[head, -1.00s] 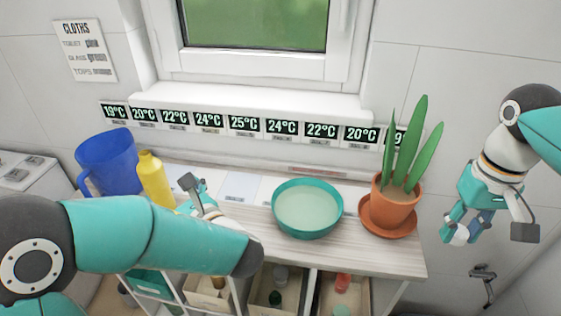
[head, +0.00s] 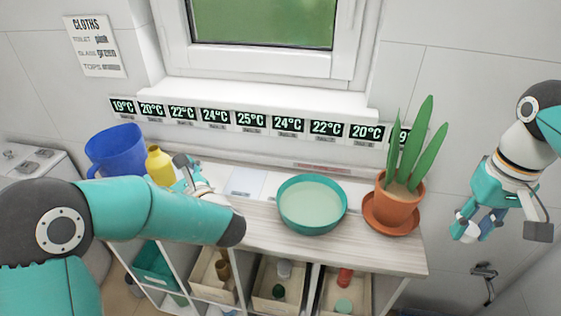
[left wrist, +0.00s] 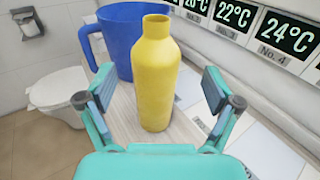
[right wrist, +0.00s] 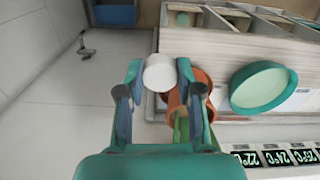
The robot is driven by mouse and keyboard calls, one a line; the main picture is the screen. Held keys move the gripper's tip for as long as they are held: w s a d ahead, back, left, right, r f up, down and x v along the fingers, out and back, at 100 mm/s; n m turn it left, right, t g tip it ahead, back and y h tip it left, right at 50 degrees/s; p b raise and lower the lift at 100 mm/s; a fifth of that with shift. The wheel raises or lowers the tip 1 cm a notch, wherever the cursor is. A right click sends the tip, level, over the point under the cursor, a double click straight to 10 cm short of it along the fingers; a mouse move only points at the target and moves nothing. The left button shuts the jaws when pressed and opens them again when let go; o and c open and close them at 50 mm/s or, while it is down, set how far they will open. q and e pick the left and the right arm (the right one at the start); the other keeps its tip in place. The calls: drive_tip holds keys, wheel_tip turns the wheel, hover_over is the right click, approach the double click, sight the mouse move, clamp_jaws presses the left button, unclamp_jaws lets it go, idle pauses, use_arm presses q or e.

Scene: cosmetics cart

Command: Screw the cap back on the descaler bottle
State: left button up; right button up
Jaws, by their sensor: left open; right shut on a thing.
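The yellow descaler bottle (head: 159,166) stands upright on the left part of the countertop; its open neck, without a cap, shows in the left wrist view (left wrist: 155,75). My left gripper (head: 184,172) is open just right of the bottle in the head view. In the left wrist view the bottle stands ahead between its spread fingers, with visible space on both sides. My right gripper (head: 470,230) is shut on a white cap (right wrist: 160,73), held in the air right of the counter, well away from the bottle.
A blue jug (head: 115,152) stands close behind and left of the bottle. A teal basin (head: 312,222) and a potted plant (head: 393,207) on a saucer stand toward the right. Crates (head: 283,303) fill the shelf below. Temperature displays line the wall.

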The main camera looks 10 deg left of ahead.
sight(164, 169)
use_arm(q)
drive_tip(key=p+x, duration=0.1)
drive_tip(key=x, duration=0.3)
drive_tip(key=shift+s+a+f+p, duration=0.15)
drive_tip(key=shift+a+p, duration=0.15)
drive_tip(key=shift+p, duration=0.05)
use_arm(e)
drive_tip(key=shift+r, duration=0.85)
use_arm(q)
drive_tip(key=shift+w+a+f, duration=0.1)
drive_tip(key=shift+w+a, duration=0.25)
clamp_jaws()
